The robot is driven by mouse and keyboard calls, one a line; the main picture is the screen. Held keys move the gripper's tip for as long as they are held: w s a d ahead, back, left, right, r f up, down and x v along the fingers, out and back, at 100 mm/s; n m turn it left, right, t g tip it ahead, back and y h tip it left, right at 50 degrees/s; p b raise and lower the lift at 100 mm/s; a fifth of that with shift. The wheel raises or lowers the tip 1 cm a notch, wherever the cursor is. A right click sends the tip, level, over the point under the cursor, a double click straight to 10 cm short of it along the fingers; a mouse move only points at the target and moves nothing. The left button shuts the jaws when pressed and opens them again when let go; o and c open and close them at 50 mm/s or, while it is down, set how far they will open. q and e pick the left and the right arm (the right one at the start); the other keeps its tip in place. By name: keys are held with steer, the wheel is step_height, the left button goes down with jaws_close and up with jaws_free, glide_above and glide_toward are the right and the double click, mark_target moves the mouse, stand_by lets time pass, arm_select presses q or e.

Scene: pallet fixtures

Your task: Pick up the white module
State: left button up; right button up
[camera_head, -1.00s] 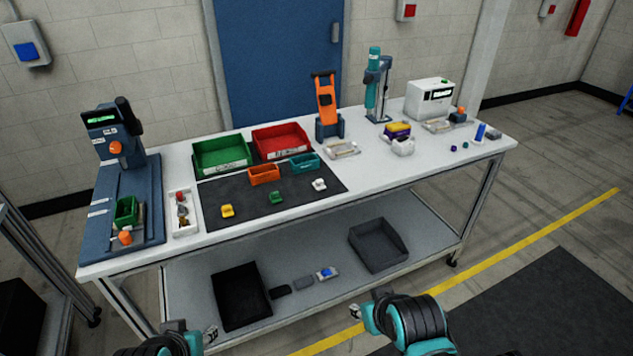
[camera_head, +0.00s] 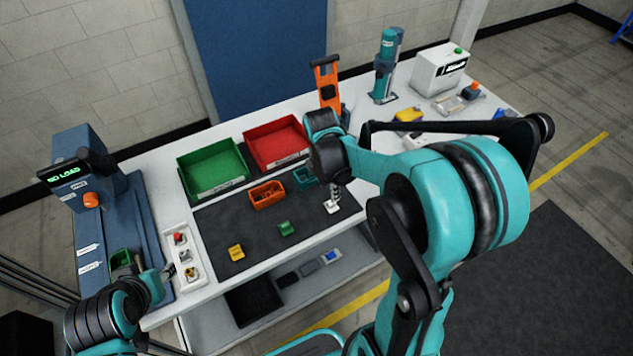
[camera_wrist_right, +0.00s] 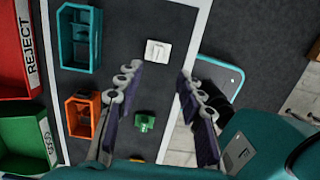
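The white module (camera_head: 332,207) lies on the dark mat (camera_head: 225,215) near its front right corner. It also shows in the right wrist view (camera_wrist_right: 158,51), flat on the mat and just beyond my fingertips. My right gripper (camera_head: 338,188) is directly above or close behind the module in the head view, pointing down. In the wrist view the right gripper (camera_wrist_right: 158,73) has its two fingers spread wide with nothing between them. My left gripper (camera_head: 167,271) is at the front left of the table, near the small parts tray; its fingers are too small to judge.
Green (camera_head: 285,229) and yellow (camera_head: 236,253) modules lie left of the white one. Orange (camera_head: 267,195) and teal (camera_head: 304,178) bins stand behind, with the green tray (camera_head: 212,168) and red tray (camera_head: 276,145) farther back. The orange tool stand (camera_head: 327,85) rises behind my right arm.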

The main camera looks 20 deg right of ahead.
mark_target(331, 203)
steer(key=f+b, duration=0.1)
steer(key=f, duration=0.4)
steer(key=d+f+b, duration=0.1)
steer(key=f, duration=0.1)
steer(key=shift+w+d+f+b, duration=0.1)
steer(key=shift+w+f+b, duration=0.2)
steer(key=shift+f+b, duration=0.1)
jaws_close()
